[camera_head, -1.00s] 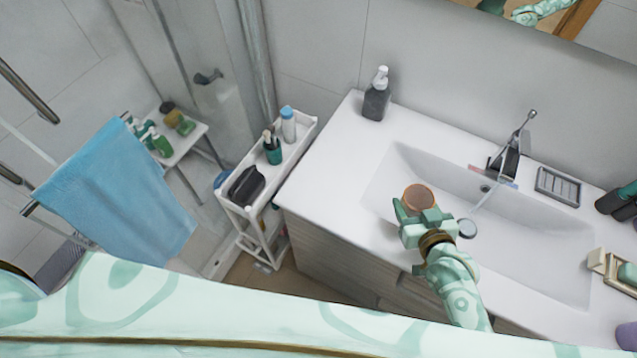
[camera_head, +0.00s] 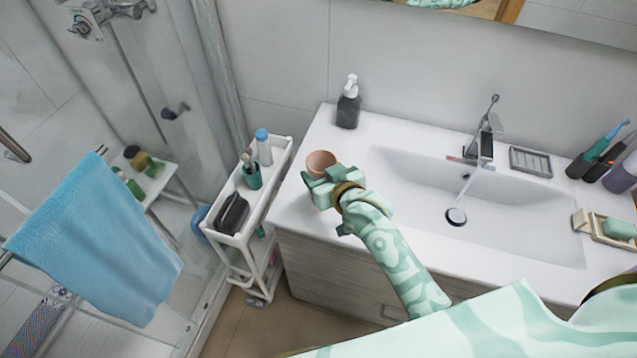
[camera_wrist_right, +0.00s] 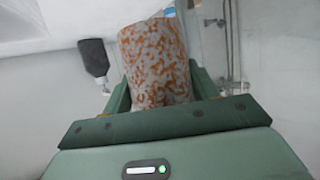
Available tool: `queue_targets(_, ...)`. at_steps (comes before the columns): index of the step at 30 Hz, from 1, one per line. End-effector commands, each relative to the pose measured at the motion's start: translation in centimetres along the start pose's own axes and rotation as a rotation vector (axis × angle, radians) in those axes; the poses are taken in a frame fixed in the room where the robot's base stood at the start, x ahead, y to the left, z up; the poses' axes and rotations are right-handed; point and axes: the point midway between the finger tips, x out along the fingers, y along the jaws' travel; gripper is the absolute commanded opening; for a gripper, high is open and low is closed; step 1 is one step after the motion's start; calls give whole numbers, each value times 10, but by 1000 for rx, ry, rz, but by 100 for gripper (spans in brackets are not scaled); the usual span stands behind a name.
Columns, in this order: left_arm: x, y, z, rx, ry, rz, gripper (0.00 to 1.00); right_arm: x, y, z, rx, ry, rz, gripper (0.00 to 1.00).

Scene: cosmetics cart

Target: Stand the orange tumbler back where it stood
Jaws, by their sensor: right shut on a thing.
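The orange tumbler (camera_head: 321,161) shows its round orange mouth in the head view, over the left end of the white counter. My right gripper (camera_head: 320,177) is shut on it. In the right wrist view the tumbler (camera_wrist_right: 158,62) has a speckled orange and grey wall and sits between the two fingers of my right gripper (camera_wrist_right: 160,90). I cannot tell whether its base touches the counter. My left gripper is not in view.
A dark soap dispenser (camera_head: 348,107) stands at the back left of the counter (camera_head: 300,212). The sink basin (camera_head: 400,190) and tap (camera_head: 487,140) are to the right. A white cart (camera_head: 281,165) holding a teal cup (camera_head: 252,176), a bottle and a black pouch stands left of the counter.

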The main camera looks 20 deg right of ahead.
Motion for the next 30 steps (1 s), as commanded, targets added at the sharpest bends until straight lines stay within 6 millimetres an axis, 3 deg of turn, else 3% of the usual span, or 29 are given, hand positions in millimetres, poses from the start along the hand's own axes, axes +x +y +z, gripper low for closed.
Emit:
queue_targets(3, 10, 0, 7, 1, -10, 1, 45, 22, 5, 14, -1, 1, 0, 36)
queue_targets(9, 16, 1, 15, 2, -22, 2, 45, 40, 9, 22, -2, 3, 0, 36)
queue_targets(12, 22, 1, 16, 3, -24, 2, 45, 46, 9, 40, -1, -1, 0, 36)
queue_targets(15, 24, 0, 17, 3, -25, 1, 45, 49, 9, 48, -1, 1, -1, 36)
queue_targets(27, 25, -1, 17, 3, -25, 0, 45, 50, 8, 52, -1, 3, -1, 36)
queue_targets(28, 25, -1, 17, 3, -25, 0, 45, 50, 8, 52, -1, 3, -1, 64)
queue_targets(30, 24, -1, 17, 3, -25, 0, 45, 50, 8, 51, -1, 3, -1, 81)
